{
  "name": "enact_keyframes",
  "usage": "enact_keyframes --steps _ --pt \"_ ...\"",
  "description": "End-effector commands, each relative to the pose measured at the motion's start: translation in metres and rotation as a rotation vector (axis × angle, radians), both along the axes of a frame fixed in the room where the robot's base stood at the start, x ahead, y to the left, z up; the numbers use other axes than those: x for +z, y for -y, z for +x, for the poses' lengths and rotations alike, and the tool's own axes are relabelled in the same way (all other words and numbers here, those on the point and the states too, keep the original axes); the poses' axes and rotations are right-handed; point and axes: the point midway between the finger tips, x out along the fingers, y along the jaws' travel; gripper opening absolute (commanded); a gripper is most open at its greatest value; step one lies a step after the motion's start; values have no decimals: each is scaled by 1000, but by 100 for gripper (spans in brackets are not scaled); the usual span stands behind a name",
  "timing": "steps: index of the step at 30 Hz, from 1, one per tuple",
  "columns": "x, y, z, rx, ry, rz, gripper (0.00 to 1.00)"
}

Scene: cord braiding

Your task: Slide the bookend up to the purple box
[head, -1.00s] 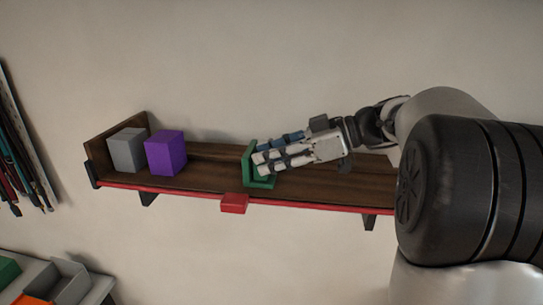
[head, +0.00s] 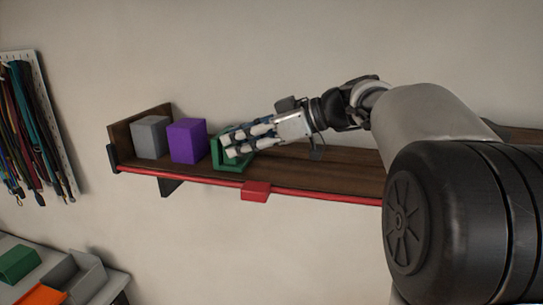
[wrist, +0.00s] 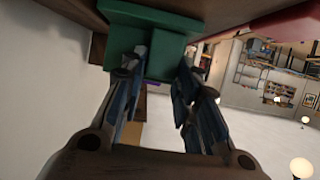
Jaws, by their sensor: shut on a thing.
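The green bookend (head: 219,157) stands on the wooden shelf (head: 330,172), just right of the purple box (head: 187,142). In the head view its left edge is close to the box; I cannot tell whether they touch. My gripper (head: 229,146) reaches in from the right and is shut on the bookend. In the wrist view the green bookend (wrist: 150,38) lies at the fingertips (wrist: 160,72), and a sliver of purple shows beyond it. The fingers hide part of the bookend in the head view.
A grey box (head: 150,138) stands left of the purple box, near the shelf's end wall (head: 122,134). A red block (head: 256,191) sits on the red front rail. Cords (head: 30,130) hang at the far left. Grey, green and orange bins (head: 82,275) lie below left.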

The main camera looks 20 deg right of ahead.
Motion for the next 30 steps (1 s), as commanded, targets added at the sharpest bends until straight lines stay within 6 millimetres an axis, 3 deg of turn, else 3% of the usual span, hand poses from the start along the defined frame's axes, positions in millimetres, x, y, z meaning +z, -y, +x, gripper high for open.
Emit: enact_keyframes --steps 6,20,21,30 --pt "-1 -27 18 4 -1 0 0" --pt "0 -34 23 1 -2 0 0" --pt "0 -34 23 1 -2 0 30" --pt "0 -33 23 1 -2 0 49"
